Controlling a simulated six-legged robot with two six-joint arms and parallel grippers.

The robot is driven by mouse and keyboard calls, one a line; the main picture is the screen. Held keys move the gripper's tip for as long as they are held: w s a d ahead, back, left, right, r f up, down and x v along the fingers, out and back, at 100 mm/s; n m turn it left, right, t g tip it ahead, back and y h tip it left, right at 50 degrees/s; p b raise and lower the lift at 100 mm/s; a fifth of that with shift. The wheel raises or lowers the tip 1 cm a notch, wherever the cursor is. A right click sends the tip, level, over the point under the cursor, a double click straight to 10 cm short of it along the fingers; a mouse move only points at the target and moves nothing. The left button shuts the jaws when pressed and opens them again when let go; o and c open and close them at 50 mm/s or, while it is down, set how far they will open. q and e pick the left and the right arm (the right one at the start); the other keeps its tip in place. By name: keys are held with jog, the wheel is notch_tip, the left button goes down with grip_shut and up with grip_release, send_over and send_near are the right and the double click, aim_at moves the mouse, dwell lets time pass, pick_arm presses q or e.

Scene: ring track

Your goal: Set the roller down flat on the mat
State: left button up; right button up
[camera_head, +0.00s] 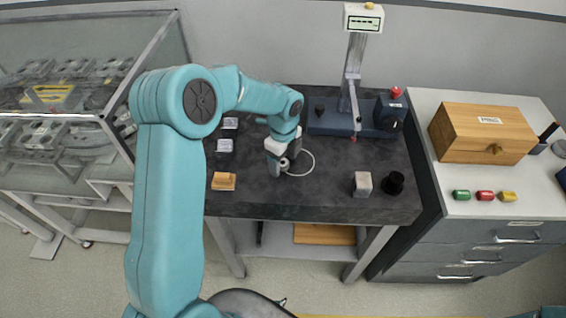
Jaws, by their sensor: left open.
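My left arm reaches in from the left, and its gripper (280,168) points down over the dark worktop. It is open. A small grey round piece, perhaps the roller (284,162), shows at the fingertips. It seems to be at the surface, but the fingers partly hide it, and I cannot tell whether they touch it. A thin white ring (313,162) is marked on the dark mat (325,190) there, and the piece is near its left side. My right gripper is not in view.
A gauge stand (340,122) is at the back of the worktop. A grey block (362,183) and a black cup (394,183) stand at right. An orange-brown block (223,181) and dark boxes are at left. A wooden box (482,133) sits on the right cabinet.

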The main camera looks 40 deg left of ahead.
pick_arm(q)
jog(key=shift+a, duration=0.15)
jog(key=c, duration=0.7)
grip_shut()
jog(key=shift+r, duration=0.15)
